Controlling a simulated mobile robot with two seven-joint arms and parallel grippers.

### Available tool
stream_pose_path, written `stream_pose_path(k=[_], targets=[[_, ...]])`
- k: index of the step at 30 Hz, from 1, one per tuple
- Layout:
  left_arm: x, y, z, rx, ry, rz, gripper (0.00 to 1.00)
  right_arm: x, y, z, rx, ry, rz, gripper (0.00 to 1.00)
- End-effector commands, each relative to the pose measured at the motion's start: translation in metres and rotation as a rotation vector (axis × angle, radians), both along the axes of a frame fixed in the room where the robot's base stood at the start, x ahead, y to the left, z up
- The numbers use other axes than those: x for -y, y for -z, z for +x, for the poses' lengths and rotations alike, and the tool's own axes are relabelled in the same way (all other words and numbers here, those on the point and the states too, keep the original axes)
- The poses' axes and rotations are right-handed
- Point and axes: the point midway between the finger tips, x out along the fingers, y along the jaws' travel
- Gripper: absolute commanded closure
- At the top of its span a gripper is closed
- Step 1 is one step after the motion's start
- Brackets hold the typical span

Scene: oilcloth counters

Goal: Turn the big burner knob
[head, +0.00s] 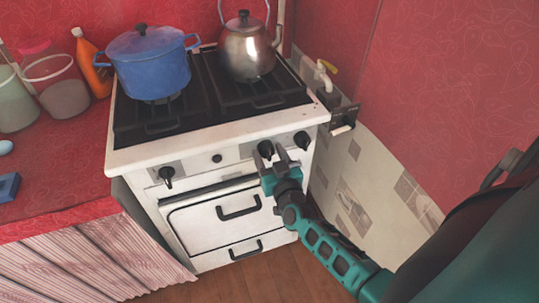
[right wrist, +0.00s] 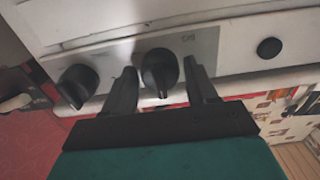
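The white stove's front panel carries black knobs: one at the left (head: 166,175), one right of centre (head: 265,149) and one at the right end (head: 302,140). No readable label tells me which is the big burner knob. My right gripper (head: 271,157) is at the right-of-centre knob. In the right wrist view, that knob (right wrist: 160,70) sits between the two spread fingers of the gripper (right wrist: 162,80), with a gap on each side. Its pointer is toward the bottom of that view. The neighbouring knob (right wrist: 77,85) is outside the fingers. My left gripper is not in view.
A blue pot (head: 152,70) and a metal kettle (head: 246,52) stand on the stove top (head: 205,132). The oven door handle (head: 238,211) sticks out below the panel. A red counter (head: 60,170) with jars and an orange bottle (head: 90,65) is at the left.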

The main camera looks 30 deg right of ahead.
Motion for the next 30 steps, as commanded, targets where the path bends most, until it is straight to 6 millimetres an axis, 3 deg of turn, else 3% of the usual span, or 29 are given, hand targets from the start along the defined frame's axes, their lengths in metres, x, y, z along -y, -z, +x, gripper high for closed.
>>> stream_pose_path(k=[13, 23, 30], targets=[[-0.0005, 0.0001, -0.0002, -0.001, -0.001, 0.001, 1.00, -0.0001, 0.0000, -0.0003, 0.000, 0.000, 0.000, 0.86], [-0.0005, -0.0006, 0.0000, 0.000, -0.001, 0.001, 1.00, -0.0001, -0.0001, -0.0003, 0.011, 0.000, 0.048, 0.86], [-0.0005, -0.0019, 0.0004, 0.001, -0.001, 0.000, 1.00, -0.0002, -0.0003, -0.0003, 0.047, 0.000, 0.195, 0.86]])
